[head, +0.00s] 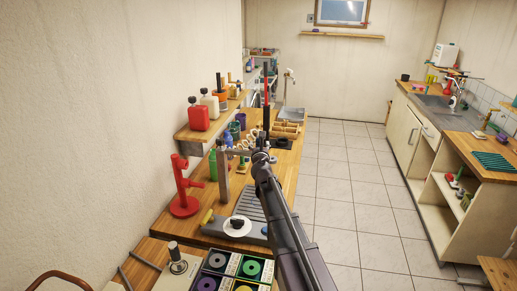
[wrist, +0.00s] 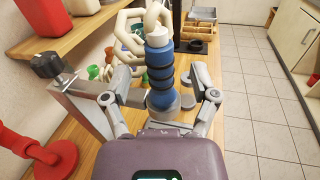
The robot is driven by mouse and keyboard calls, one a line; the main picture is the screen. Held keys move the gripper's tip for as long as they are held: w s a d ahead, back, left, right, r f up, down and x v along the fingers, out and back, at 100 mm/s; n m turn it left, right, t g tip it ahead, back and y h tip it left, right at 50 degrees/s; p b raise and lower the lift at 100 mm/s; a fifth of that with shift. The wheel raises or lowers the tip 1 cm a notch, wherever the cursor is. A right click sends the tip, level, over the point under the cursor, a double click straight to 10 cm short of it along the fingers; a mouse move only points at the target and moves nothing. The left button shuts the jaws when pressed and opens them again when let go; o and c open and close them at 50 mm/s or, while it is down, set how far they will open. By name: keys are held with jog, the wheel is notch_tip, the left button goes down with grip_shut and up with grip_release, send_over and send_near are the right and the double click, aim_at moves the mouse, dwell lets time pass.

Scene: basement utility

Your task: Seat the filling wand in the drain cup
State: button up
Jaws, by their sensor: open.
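My gripper (wrist: 160,97) is open, its two fingers apart on either side of a blue ribbed upright piece with a white top (wrist: 160,70). That piece may be the filling wand; I cannot tell for sure, nor whether a finger touches it. In the head view my gripper (head: 261,155) is over the wooden bench, in front of a tall red and black rod (head: 266,85). The blue piece is not clear there.
A grey post stand (wrist: 82,110) with a black knob is close on the left. A red stand (head: 184,190), a ridged grey tray (head: 268,208) and a box of coloured discs (head: 230,270) are on the near bench. A shelf (head: 215,122) holds bottles. The tiled floor is clear at right.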

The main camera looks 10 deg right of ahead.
jog(key=shift+w+d, duration=0.2)
jog(key=shift+w, duration=1.2)
jog(key=shift+a, duration=0.1)
grip_shut()
